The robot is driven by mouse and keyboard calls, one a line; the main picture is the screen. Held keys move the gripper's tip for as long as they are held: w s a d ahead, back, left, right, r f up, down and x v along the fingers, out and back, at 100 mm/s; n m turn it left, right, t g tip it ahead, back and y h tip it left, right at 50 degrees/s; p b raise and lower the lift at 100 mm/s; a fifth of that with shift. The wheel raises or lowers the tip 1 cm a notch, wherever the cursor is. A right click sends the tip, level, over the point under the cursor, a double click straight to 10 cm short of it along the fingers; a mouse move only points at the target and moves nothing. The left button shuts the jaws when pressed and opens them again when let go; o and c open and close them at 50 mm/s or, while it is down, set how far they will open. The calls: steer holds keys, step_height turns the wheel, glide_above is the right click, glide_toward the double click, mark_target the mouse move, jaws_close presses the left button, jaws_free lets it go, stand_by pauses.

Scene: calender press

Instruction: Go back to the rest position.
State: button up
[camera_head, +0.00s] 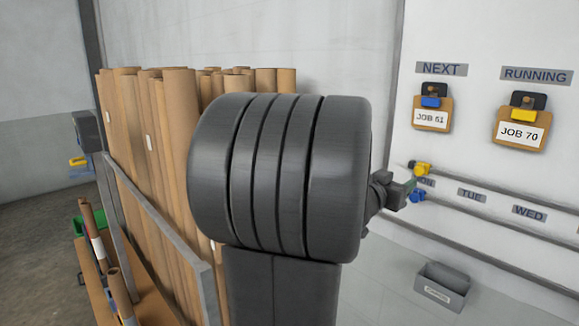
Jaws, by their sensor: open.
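A large dark ribbed part of my own arm fills the middle of the view and hides much of what lies behind it. Part of my gripper (398,192) shows past its right side, small and dark, in front of the white wall board. It is open, and I see nothing held in it. Its fingertips are hard to make out. A yellow clip (421,168) and a blue clip (417,198) show close beside it near the day labels; I cannot tell whether it touches them.
The white board (480,130) carries a JOB 61 tag (432,117) and a JOB 70 tag (520,134). Rails with day labels run below them. A grey bin (441,284) is at lower right. Tall brown rolls (150,130) stand in a rack at left. Floor shows at far left.

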mark_target(417, 170)
steer(key=x, duration=0.9)
steer(key=shift+s+p, duration=0.1)
steer(key=shift+p, duration=0.3)
steer(key=shift+s, duration=0.1)
